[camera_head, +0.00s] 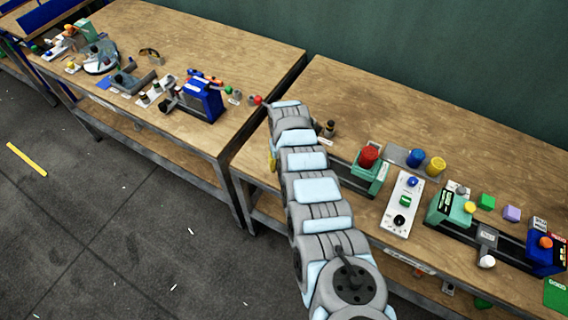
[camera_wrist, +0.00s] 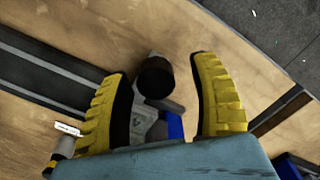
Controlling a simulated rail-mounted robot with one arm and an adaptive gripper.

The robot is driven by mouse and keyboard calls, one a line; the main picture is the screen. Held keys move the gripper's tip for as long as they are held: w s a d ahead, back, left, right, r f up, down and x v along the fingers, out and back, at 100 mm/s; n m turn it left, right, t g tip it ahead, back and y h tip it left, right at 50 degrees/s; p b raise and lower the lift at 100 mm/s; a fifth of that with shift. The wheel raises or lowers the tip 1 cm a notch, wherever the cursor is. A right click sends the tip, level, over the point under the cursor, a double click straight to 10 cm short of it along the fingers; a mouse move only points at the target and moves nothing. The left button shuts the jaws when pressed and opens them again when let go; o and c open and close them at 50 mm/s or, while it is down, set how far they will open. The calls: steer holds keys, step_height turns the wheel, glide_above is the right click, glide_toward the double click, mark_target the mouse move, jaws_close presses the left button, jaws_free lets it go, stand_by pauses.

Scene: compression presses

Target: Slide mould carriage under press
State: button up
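In the wrist view, my gripper (camera_wrist: 160,68) is open, its two yellow-padded fingers spread on either side of a dark round knob (camera_wrist: 156,77). A visible gap separates the knob from the right finger. Below the knob is a grey plate (camera_wrist: 150,126), which looks like the mould carriage; the gripper partly hides it. Dark rails (camera_wrist: 50,75) run in from the left towards the left finger. In the head view, my arm covers most of this station; a green press block (camera_head: 362,176) with a red knob (camera_head: 368,155) shows right of the arm.
A white control panel (camera_head: 402,205) and another press station (camera_head: 452,207) stand to the right on the same wooden bench (camera_head: 345,95). A second bench (camera_head: 225,50) with a blue device (camera_head: 202,100) lies left, across a narrow gap. Open floor (camera_head: 130,230) lies in front.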

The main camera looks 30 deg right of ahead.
steer(key=shift+r, duration=0.15)
step_height(320, 180, up, 12)
stand_by(0.9)
stand_by(0.5)
